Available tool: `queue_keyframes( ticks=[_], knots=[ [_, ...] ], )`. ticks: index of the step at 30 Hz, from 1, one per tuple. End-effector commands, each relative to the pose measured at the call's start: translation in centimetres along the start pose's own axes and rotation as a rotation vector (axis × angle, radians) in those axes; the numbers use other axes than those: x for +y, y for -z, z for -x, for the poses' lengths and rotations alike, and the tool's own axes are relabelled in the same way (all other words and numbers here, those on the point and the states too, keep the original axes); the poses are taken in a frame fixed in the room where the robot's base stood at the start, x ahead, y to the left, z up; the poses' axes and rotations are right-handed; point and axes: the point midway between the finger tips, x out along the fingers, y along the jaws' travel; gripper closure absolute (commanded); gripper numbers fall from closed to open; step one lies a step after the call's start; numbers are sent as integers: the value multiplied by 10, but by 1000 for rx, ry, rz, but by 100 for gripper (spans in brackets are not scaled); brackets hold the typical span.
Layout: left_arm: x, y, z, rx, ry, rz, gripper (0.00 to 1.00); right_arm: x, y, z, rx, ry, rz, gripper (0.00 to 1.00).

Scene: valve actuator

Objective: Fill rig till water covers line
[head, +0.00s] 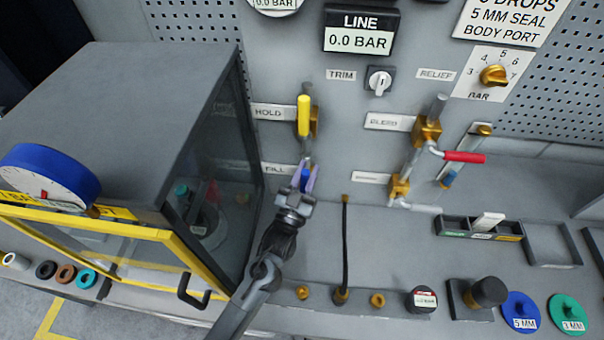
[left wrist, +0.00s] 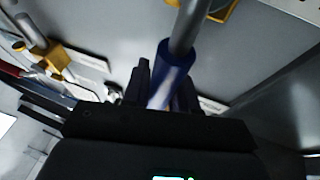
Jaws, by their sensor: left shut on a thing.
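My left gripper (head: 306,182) is shut on the blue handle (head: 304,178) of the valve beside the FILL label (head: 277,169). In the left wrist view the blue handle (left wrist: 170,75) stands between the fingers, in line with a grey pipe. The grey rig box (head: 130,100) with dark side glass and a yellow-framed front stands at the left. Dim parts show inside it; I cannot make out a water level or line there. The LINE display (head: 360,40) reads 0.0 BAR. My right gripper is not in view.
The yellow HOLD handle (head: 304,115) is just above my left gripper. A red lever (head: 463,157) sticks out by the BLEED pipe at the right. A black upright rod (head: 345,245) stands right of my left arm. Small parts line the bench front.

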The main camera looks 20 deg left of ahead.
Motion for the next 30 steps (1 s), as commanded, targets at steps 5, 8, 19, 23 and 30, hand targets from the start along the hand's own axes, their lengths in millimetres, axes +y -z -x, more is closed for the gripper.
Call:
queue_keyframes(
  ticks=[5, 8, 19, 23, 30],
  knots=[
    [0, 0, -1, 2, 1, 7, 100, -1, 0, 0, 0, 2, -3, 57],
    [0, 0, 0, 1, 1, 7, 100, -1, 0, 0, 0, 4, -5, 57],
    [0, 0, 0, 1, 1, 6, 52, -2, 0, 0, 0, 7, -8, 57],
    [1, 0, 0, 1, 0, 5, 52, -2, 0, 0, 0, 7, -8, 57],
    [1, -2, 12, -2, 0, 5, 52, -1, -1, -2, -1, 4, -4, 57]
  ],
)
